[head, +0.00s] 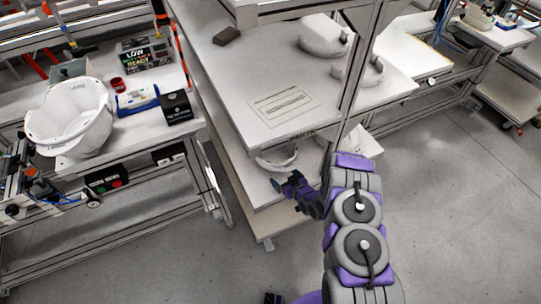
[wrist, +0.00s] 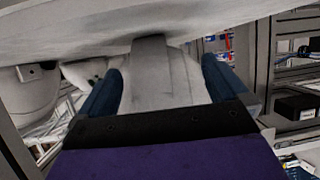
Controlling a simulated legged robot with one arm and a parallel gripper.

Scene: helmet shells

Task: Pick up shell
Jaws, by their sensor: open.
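A white curved shell (head: 277,160) sits on a lower shelf (head: 262,193) of the cart, partly hidden under the upper shelf. My gripper (head: 279,184) is just in front of and below it in the head view. In the wrist view, my gripper (wrist: 162,88) is open, with one dark blue finger on each side. A pale grey-white piece (wrist: 165,75), seemingly part of the shell, lies between the fingers. I cannot tell whether the fingers touch it.
An upright post (head: 357,68) stands close to my arm. A large white shell (head: 70,117) sits on the left bench.

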